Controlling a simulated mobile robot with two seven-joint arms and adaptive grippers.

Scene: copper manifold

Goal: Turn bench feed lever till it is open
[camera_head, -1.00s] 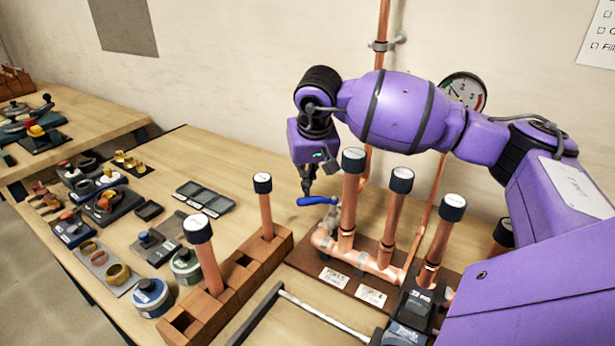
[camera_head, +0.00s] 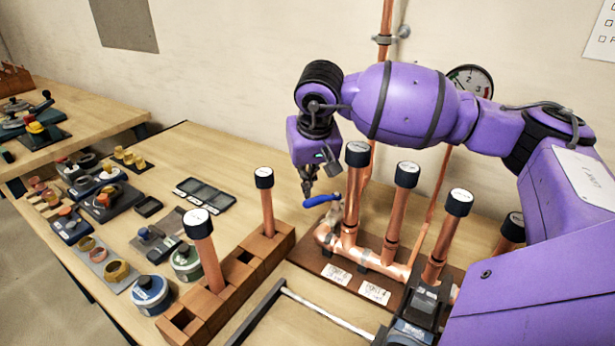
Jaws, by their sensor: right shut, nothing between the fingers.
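The bench feed lever (camera_head: 321,200) is a blue handle on a small valve at the left end of the copper manifold (camera_head: 352,255). The lever points left, away from the pipes and roughly across the manifold's left end. My right gripper (camera_head: 307,195) is shut and empty. It points down just left of the lever's tip. I cannot tell whether it touches the lever. My left gripper is not in view.
Capped copper pipes (camera_head: 397,215) rise from the manifold, close to my right arm. A wooden block rack (camera_head: 232,280) with two capped pipes stands to the left. A pressure gauge (camera_head: 470,80) is on the wall. Parts and tools cover the bench's left side.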

